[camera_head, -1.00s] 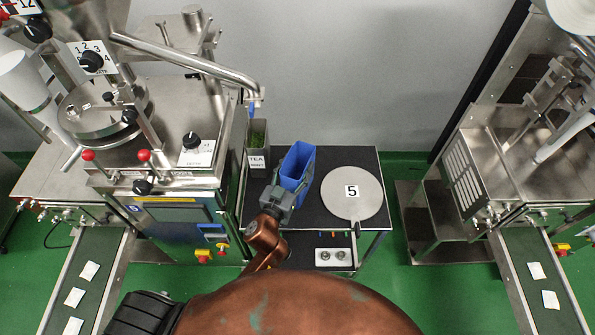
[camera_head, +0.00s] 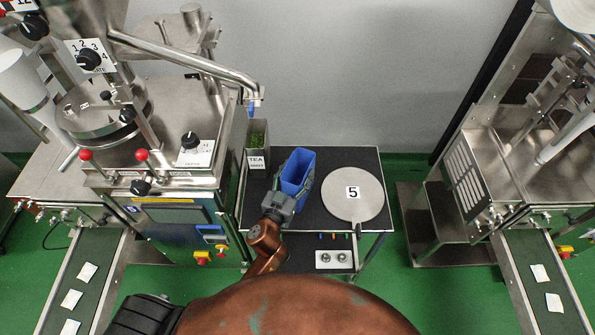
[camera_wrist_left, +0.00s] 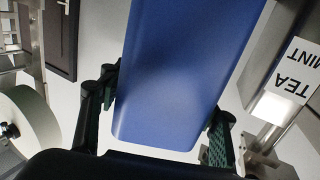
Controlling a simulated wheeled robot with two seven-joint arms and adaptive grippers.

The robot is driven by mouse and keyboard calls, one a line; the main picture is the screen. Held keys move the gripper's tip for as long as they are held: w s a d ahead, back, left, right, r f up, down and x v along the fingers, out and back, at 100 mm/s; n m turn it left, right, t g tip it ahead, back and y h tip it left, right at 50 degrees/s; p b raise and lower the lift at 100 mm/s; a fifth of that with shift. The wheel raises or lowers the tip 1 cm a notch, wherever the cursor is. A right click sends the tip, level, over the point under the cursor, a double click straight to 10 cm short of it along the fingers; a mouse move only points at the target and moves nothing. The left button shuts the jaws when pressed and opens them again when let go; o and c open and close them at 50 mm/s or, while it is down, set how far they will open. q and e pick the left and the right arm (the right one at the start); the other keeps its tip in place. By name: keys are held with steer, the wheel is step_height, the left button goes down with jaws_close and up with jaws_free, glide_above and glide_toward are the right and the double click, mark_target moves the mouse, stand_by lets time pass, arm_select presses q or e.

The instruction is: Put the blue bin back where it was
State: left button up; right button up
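The blue bin (camera_head: 297,170) stands on the dark-topped table, between the tea tin and the round disc. My left gripper (camera_head: 293,187) is at the bin's near side, with its fingers along both sides of it. In the left wrist view the blue bin (camera_wrist_left: 185,70) fills the middle between the spread fingers, with a narrow gap beside the left one. The bin's base is partly hidden by the gripper. My right gripper is not in view.
The tea tin (camera_head: 257,145) stands close to the left of the bin. A steel machine (camera_head: 160,190) stands left of the table; another is at the right.

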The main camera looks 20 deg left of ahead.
arm_select(q)
steer(key=shift+o, duration=1.2)
steer(key=shift+r, duration=0.1)
glide_toward(289, 186)
steer(key=w, duration=0.6)
steer(key=shift+d+b, duration=0.35)
steer(key=shift+b, duration=0.05)
steer(key=shift+s, duration=0.75)
